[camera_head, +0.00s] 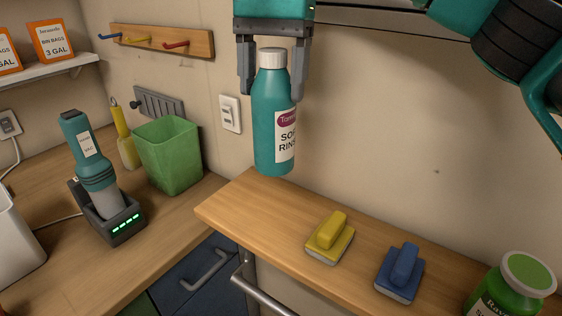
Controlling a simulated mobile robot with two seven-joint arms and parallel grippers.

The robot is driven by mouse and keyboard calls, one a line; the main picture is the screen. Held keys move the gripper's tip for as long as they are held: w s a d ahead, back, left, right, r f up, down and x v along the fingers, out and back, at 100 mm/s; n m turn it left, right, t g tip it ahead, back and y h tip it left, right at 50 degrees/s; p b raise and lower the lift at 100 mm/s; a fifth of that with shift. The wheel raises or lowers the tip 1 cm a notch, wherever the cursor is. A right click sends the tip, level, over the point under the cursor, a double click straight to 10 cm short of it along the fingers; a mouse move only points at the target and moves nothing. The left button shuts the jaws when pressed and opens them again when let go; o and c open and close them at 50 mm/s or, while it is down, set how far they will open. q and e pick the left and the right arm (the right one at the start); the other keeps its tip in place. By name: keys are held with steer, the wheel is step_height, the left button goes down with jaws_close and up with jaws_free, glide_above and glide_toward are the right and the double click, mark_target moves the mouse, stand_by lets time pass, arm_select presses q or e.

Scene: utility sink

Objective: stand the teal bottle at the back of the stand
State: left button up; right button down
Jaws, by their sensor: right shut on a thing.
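The teal bottle (264,118) has a white cap and a white label with a purple patch. It hangs upright between the fingers of my right gripper (272,88), which is shut on its upper part. The wooden stand (240,205) is the long narrow ledge along the wall. The bottle's base shows against the back left part of it, close to the wall; I cannot tell whether it touches the wood. My left gripper is not in view.
A yellow brush (331,237), a blue brush (400,272) and a green-lidded jar (512,287) stand on the ledge to the right. A green bin (168,155) and a charger dock (108,215) are on the left counter. The ledge's left end is clear.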

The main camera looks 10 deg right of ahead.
mark_target(274, 161)
step_height(274, 161, down, 14)
steer(key=shift+r, duration=0.1)
stand_by(0.4)
steer(key=shift+f, duration=0.2)
steer(key=shift+c, duration=0.6)
jaws_free()
steer(key=shift+r, duration=0.1)
